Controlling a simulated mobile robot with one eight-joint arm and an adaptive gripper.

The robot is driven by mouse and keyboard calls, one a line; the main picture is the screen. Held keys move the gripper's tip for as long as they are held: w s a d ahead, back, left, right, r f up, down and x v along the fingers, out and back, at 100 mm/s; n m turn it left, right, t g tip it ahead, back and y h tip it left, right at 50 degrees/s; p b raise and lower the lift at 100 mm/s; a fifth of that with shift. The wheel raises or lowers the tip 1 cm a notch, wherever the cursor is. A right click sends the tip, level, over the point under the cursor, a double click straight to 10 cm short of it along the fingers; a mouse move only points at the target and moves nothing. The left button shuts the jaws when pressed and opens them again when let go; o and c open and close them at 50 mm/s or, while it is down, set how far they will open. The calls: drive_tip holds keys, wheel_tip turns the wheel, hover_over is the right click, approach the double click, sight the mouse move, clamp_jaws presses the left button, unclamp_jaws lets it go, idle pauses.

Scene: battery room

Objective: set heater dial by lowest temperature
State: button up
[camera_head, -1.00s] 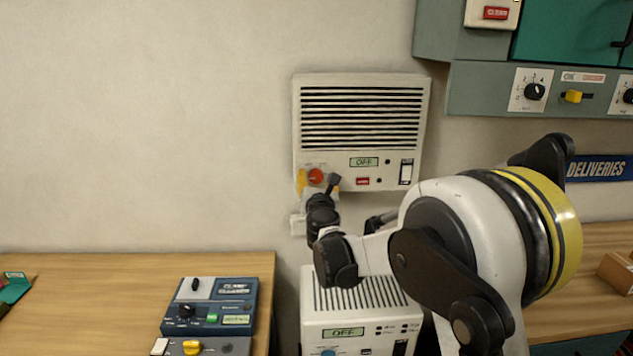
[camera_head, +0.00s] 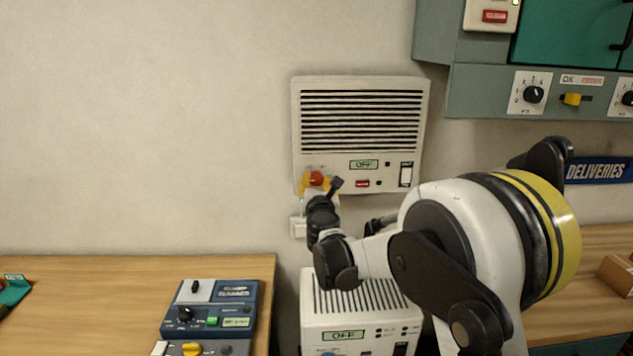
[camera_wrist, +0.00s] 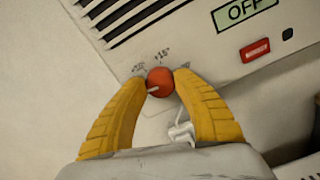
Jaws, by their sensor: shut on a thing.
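The wall heater (camera_head: 362,135) is a white panel with dark slats on the wall, and its small display (camera_head: 364,164) reads OFF. Its red dial (camera_head: 316,179) sits at the lower left of the panel. In the wrist view the red dial (camera_wrist: 160,82) has a pale pointer mark toward its left side, and small scale labels surround it, one looking like +15°. My gripper (camera_wrist: 160,84) has yellow fingers shut on the dial from both sides. It also shows in the head view (camera_head: 317,183). The fingers partly cover the scale.
A white unit (camera_head: 344,336) with an OFF display stands below the heater. A blue control box (camera_head: 210,308) sits on the left wooden table (camera_head: 80,300). A grey-green cabinet (camera_head: 490,90) hangs upper right. The wall at left is clear.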

drive_tip(key=m, duration=0.5)
drive_tip(key=shift+m, duration=0.4)
drive_tip(key=m, duration=0.5)
drive_tip(key=shift+f+m, duration=0.1)
drive_tip(key=shift+m, duration=0.2)
drive_tip(key=m, duration=0.5)
drive_tip(key=shift+p, duration=0.3)
drive_tip(key=m, duration=0.6)
drive_tip(key=shift+f, duration=0.1)
drive_tip(key=shift+w+m, duration=0.1)
drive_tip(key=shift+m, duration=0.2)
drive_tip(key=o, duration=1.2)
